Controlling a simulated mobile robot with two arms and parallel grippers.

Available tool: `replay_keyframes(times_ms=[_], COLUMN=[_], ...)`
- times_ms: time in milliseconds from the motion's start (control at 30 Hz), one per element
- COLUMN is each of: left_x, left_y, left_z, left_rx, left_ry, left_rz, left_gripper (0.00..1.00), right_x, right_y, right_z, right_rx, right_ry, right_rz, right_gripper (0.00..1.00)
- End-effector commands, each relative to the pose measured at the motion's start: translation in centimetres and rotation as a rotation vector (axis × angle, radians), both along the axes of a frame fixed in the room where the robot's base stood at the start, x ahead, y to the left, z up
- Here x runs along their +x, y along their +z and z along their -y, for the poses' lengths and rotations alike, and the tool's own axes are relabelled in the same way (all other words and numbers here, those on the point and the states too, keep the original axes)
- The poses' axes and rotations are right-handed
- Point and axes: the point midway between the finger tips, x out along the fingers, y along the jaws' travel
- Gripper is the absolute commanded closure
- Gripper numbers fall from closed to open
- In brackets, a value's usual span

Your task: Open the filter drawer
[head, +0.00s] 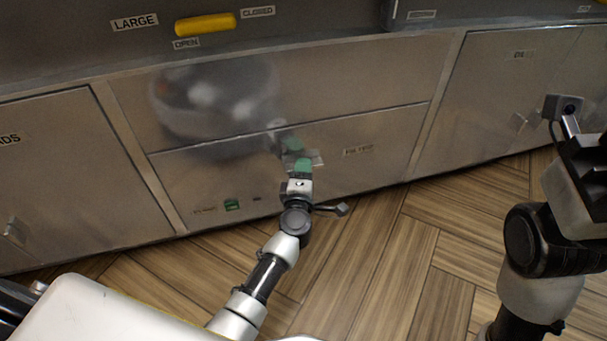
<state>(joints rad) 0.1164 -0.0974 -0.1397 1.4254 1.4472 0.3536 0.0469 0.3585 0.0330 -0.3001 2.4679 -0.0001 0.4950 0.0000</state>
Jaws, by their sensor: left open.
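The filter drawer (385,155) is the lower steel panel in the middle of the cabinet front, with a small blurred label on it. Its face looks flush with the panels around it. My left gripper (303,166) is open, its green fingertips in front of the drawer near its upper edge. A small pale piece, perhaps the drawer's handle, shows at the fingertips. The gripper hides part of it, and I cannot tell whether they touch. My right gripper (590,140) is at the right edge, partly cut off, away from the drawer; its jaws are unclear.
A yellow lever (205,23) sits above, between labels reading OPEN and CLOSED. Cabinet doors stand left (60,170) and right (490,90) of the drawer, each with a small handle. The wooden floor (370,250) in front is clear.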

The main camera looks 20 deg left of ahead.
Motion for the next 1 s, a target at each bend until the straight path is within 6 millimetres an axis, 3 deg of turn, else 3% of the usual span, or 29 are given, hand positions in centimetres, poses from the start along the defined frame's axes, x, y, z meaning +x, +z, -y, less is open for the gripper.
replay_keyframes(times_ms=[267, 567, 1000], left_x=[0.17, 0.14, -0.53], left_y=[0.01, 0.0, 0.07], left_z=[-0.03, -0.04, -0.48], left_rx=[0.0, 0.0, 0.001], left_ry=[0.0, 0.0, 0.0], left_rz=[-0.001, -0.001, -0.002], left_gripper=[0.57, 1.0, 1.0], right_x=[-0.04, -0.05, -0.07], right_y=[0.05, 0.05, 0.42], right_z=[-0.01, -0.01, 0.0], right_rx=[-0.001, 0.0, 0.001], right_ry=[0.0, 0.0, 0.002], right_rz=[0.001, 0.002, 0.004], right_gripper=[0.57, 0.57, 0.57])
